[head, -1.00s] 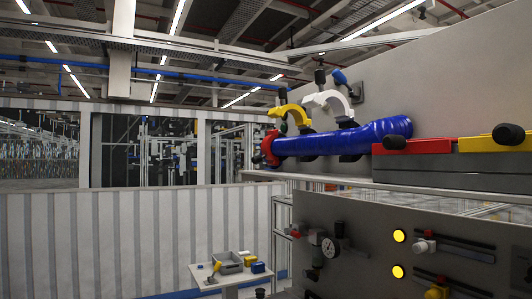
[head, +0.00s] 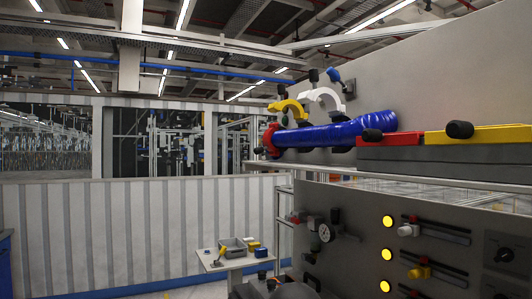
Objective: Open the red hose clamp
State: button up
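The red hose clamp (head: 271,141) is at the left end of the thick blue hose (head: 335,135) in the head view. It looks closed around the hose, with a dark knob at its left side. The yellow clamp (head: 288,107) and the white clamp (head: 326,98) behind it stand raised with their arched tops above the hose. My gripper cannot be made out in this view. A dark rounded shape at the bottom edge may be part of my arm.
Red (head: 402,139) and yellow (head: 480,134) bars with black knobs lie right of the hose. Below is a grey panel (head: 350,250) with lit yellow lamps, sliders and a gauge. A small table (head: 217,264) holds a grey bin. Open room lies left, before a ribbed wall (head: 130,235).

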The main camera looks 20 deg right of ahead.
aim_at(265, 141)
jog(key=u, duration=0.55)
jog(key=i, duration=1.15)
jog(key=z, duration=0.5)
